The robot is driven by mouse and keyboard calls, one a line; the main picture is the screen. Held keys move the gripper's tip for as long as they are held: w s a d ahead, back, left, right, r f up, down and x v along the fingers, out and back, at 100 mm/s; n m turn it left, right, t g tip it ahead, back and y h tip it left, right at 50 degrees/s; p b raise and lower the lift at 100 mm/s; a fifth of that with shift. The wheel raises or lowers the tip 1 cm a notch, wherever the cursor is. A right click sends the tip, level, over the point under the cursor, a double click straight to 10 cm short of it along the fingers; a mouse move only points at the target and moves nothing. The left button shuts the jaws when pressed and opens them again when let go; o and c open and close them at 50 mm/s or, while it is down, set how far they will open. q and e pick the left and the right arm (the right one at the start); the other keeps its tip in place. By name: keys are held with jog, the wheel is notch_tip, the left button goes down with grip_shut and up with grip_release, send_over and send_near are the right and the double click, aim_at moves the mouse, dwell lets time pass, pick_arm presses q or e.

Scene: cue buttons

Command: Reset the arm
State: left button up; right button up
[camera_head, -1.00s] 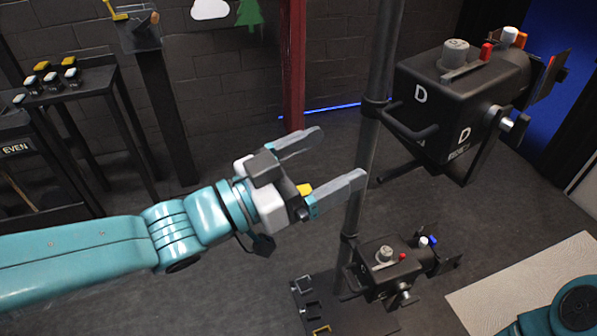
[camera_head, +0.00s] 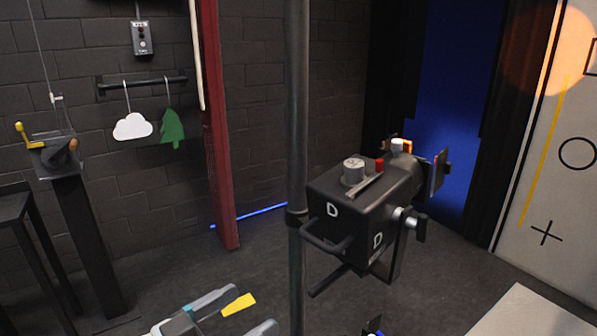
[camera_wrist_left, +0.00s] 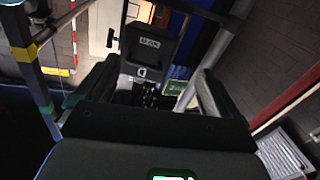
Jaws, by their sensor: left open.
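My left gripper (camera_head: 238,312) is at the bottom edge of the head view, cut off below. Its two grey fingers are apart, and a small yellow piece shows between them; I cannot tell whether it belongs to the gripper. No object is held. In the left wrist view, the open fingers (camera_wrist_left: 155,92) frame a black box marked D (camera_wrist_left: 150,48) beyond them. My right gripper is not in view.
A black stage lamp marked D (camera_head: 350,215) hangs on a dark upright pole (camera_head: 297,120), right of my left gripper. A red post (camera_head: 217,150), a hung white cloud (camera_head: 132,127) and green tree (camera_head: 172,128) are behind. A crank stand (camera_head: 75,220) is at left.

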pick_arm(q)
notch_tip(320, 180, down, 24)
jog(key=w+n+g+y+p, duration=0.2)
jog(key=n+g+y+p, duration=0.25)
jog(key=n, duration=0.35)
jog(key=s+a+f+n+g+y, duration=0.1)
jog(key=s+f+g+y, duration=0.3)
jog(key=s+f+g, duration=0.4)
jog(key=s+f+p, duration=0.1)
jog(key=s+f, duration=0.6)
jog(key=f, duration=0.1)
jog(key=shift+s+a, duration=0.15)
jog(key=shift+a, duration=0.2)
jog(key=shift+c, duration=0.3)
